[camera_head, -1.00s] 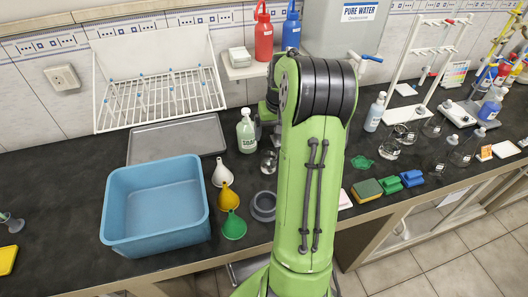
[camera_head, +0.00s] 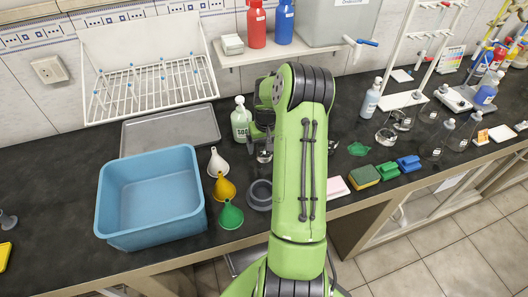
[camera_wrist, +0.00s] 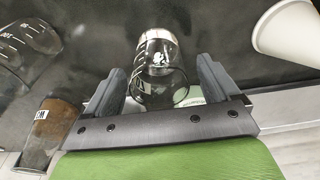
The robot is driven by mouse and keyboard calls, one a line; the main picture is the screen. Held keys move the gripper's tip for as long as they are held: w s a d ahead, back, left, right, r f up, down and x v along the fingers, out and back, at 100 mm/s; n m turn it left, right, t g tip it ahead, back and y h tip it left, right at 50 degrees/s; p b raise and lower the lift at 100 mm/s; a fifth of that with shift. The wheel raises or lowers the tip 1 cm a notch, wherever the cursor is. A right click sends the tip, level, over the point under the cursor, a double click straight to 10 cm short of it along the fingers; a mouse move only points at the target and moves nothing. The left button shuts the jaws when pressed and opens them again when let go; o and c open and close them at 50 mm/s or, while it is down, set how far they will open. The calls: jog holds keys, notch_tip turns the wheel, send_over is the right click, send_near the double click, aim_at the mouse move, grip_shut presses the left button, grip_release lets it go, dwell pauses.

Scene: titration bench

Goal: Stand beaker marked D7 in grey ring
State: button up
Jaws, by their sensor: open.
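A clear glass beaker (camera_wrist: 160,70) stands between my gripper's two fingers in the wrist view. Its marking is too small to read. My gripper (camera_wrist: 162,82) is open, with one finger on each side of the beaker and gaps visible. In the head view, glassware (camera_head: 264,155) shows left of my arm, by the soap bottle; my arm mostly hides my gripper there. The grey ring (camera_head: 260,194) lies on the dark bench in front of that glassware, right of the funnels, with nothing seen in it.
Another glass vessel with brown contents (camera_wrist: 52,132) and a larger graduated one (camera_wrist: 28,45) are left of my gripper in the wrist view. A blue tub (camera_head: 150,200), green funnel (camera_head: 230,215), soap bottle (camera_head: 241,122) and sponge (camera_head: 363,177) are on the bench.

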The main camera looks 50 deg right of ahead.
jog(key=c, duration=1.2)
jog(key=shift+c, duration=0.2)
jog(key=shift+r, duration=0.1)
